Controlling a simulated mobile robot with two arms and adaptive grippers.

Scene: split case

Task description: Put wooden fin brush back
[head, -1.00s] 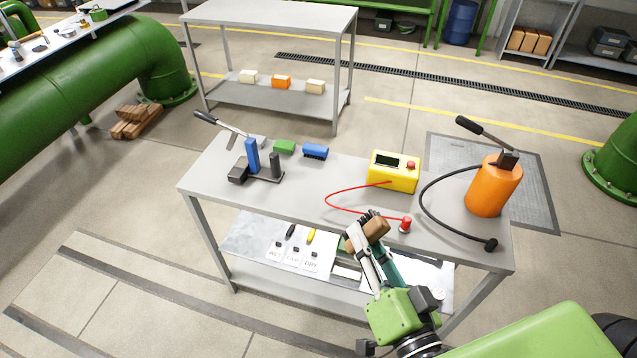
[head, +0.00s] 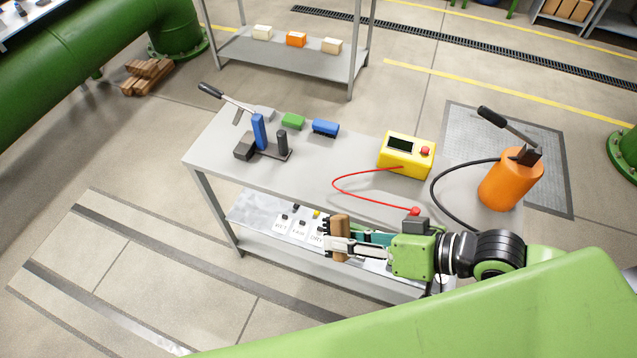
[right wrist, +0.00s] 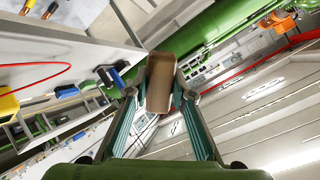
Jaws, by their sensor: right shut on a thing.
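The wooden fin brush (head: 339,238) has a brown wooden body with dark bristles on its left side in the head view. My right gripper (head: 342,242) is shut on it and holds it in the air at the front edge of the grey workbench (head: 315,183). In the right wrist view the brush (right wrist: 159,84) sits between the fingertips. Below it, the lower shelf (head: 257,213) carries a pale sheet with several white labelled cards (head: 298,229) and small dark items. My arm and the bench top hide part of that shelf. My left gripper is not in view.
On the bench top are a blue brush (head: 326,128), a green brush (head: 293,121), a lever tool with a blue post (head: 259,132), a yellow meter (head: 406,155) with a red cable, and an orange cylinder pump (head: 511,180) with a black hose. Floor at the left front is clear.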

